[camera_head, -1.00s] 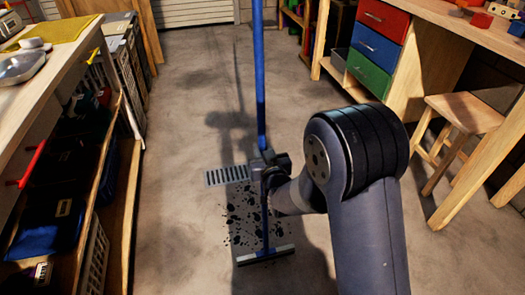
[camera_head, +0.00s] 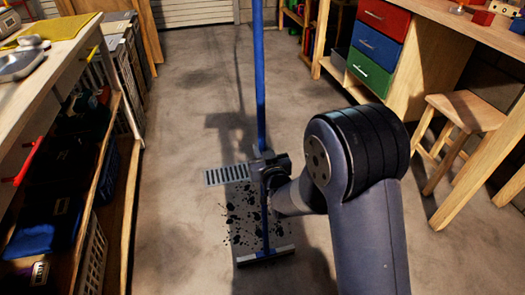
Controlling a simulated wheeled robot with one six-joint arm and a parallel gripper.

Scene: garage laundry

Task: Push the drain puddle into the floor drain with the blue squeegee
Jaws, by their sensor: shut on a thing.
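The blue squeegee (camera_head: 260,85) stands nearly upright, its long blue handle running up out of the top of the picture. My gripper (camera_head: 266,165) is shut on the lower part of the handle. The squeegee's wide head (camera_head: 265,256) is low at the near edge of the puddle; I cannot tell whether it touches the floor. The drain puddle (camera_head: 243,218) shows as dark wet spots on a greyer patch between the head and the drain. The floor drain (camera_head: 224,176) is a slotted grate just beyond the puddle, partly hidden at its right by my gripper.
A wooden shelf bench (camera_head: 124,195) with bins runs along the left. A workbench with red, blue and green drawers (camera_head: 377,49) and a wooden stool (camera_head: 465,112) stand at the right. The concrete floor (camera_head: 180,115) between is clear.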

